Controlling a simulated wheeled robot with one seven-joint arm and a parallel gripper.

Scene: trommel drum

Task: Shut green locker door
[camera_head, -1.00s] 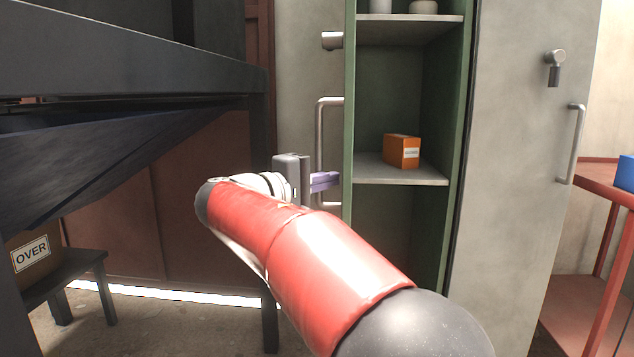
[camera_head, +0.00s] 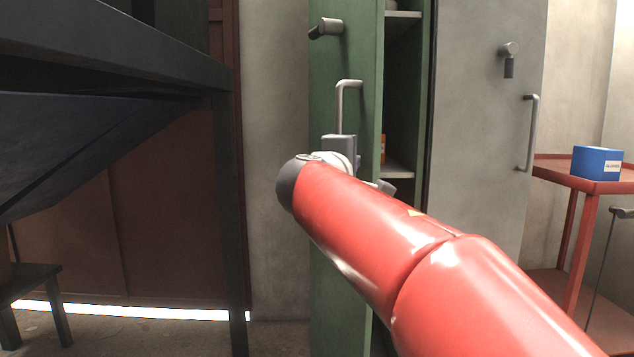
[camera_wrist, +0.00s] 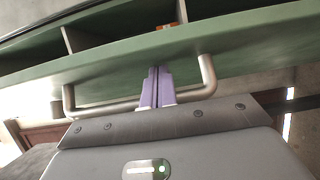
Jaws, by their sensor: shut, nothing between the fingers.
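The green locker door (camera_head: 345,230) stands part-way open, its green face turned towards me and covering the left part of the locker opening. It has a metal bar handle (camera_head: 347,105) and a knob-like latch (camera_head: 326,28) above it. My gripper (camera_wrist: 156,72) is shut and empty. In the wrist view its purple fingers cross the handle's bar between the two ends and point at the door (camera_wrist: 110,72). The tips are at or very near its surface; I cannot tell whether they touch. In the head view the fingers are hidden behind my red arm.
The locker opening (camera_head: 404,100) shows to the right of the door, with shelves and a sliver of an orange box (camera_head: 382,148). A grey locker door (camera_head: 475,110) stands right of it. A red table (camera_head: 590,185) bears a blue box (camera_head: 597,163). A dark frame (camera_head: 225,200) stands left.

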